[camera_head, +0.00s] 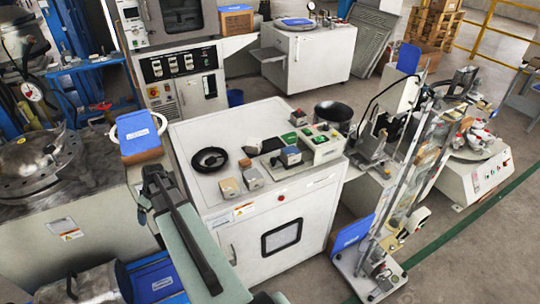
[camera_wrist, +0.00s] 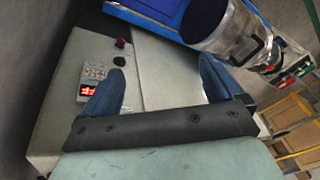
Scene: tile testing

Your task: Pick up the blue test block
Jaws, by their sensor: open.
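A small block with a blue-grey face (camera_head: 291,157) sits on the white cabinet top (camera_head: 205,130), right of the middle; it looks like the blue test block. Two tan-and-grey blocks, one on the left (camera_head: 229,188) and one on the right (camera_head: 252,179), stand near the cabinet's front left edge. My gripper (camera_head: 148,190) is left of the cabinet in the head view, well apart from the blocks. In the wrist view my gripper (camera_wrist: 162,80) has its two blue fingers wide apart with nothing between them. No test block is recognisable in the wrist view.
A black ring (camera_head: 209,160) lies on the cabinet top, and a dark bowl (camera_head: 333,113) is at its back right. A blue-topped brown box (camera_head: 138,132) stands left of the cabinet. A tall metal-framed apparatus (camera_head: 400,190) stands on the right. The wrist view shows a red display (camera_wrist: 88,91).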

